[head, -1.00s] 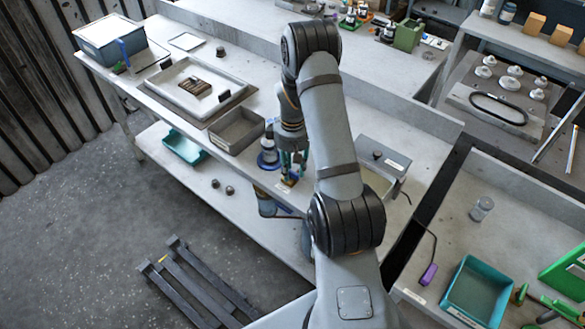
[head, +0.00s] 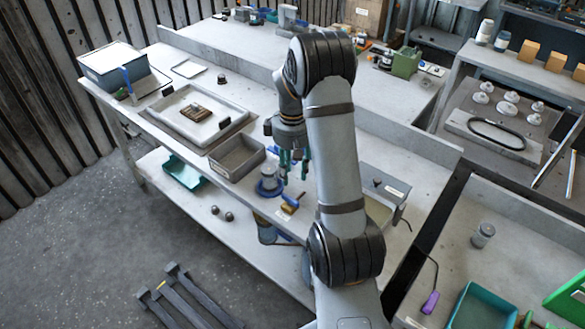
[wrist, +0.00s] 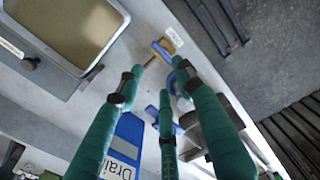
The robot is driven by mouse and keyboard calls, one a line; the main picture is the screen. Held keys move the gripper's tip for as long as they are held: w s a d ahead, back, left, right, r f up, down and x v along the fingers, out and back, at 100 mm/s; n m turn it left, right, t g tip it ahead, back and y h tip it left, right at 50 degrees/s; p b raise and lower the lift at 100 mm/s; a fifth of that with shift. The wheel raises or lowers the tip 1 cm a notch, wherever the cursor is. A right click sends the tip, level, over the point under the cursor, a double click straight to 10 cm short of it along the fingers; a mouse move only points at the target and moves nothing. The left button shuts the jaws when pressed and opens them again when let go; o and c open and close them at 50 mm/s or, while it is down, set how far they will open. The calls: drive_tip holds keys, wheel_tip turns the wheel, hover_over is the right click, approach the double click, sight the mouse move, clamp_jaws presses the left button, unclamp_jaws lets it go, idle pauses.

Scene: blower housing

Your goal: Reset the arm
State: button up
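My gripper (head: 293,170) hangs above the front edge of the long grey bench (head: 330,190). Its green fingers also show in the wrist view (wrist: 155,75); they are spread apart with nothing between them. Below it, a small brush-like tool (head: 290,204) with a tan part and a blue part lies on the bench edge, apart from the fingers. It shows past the fingertips in the wrist view (wrist: 168,53). A round blue-and-grey item (head: 268,182) stands just left of the tool. My arm bends over the bench and hides part of it.
A grey open bin (head: 237,157) and a white tray (head: 197,115) with a brown part stand left of my gripper. A tan-bottomed box (wrist: 65,35) and a blue "Drai" label (wrist: 123,145) show in the wrist view. A floor rack (head: 185,295) lies in front.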

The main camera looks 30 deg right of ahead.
drive_tip(key=shift+r, duration=0.55)
drive_tip(key=shift+f, duration=0.1)
wheel_tip(320, 180, down, 11)
drive_tip(key=shift+f, duration=0.2)
drive_tip(key=shift+w+d+n+p, duration=0.1)
drive_tip(key=shift+n+p, duration=0.4)
drive_tip(key=shift+p, duration=0.35)
drive_tip(key=shift+r+b, duration=0.3)
drive_tip(key=shift+r, duration=0.05)
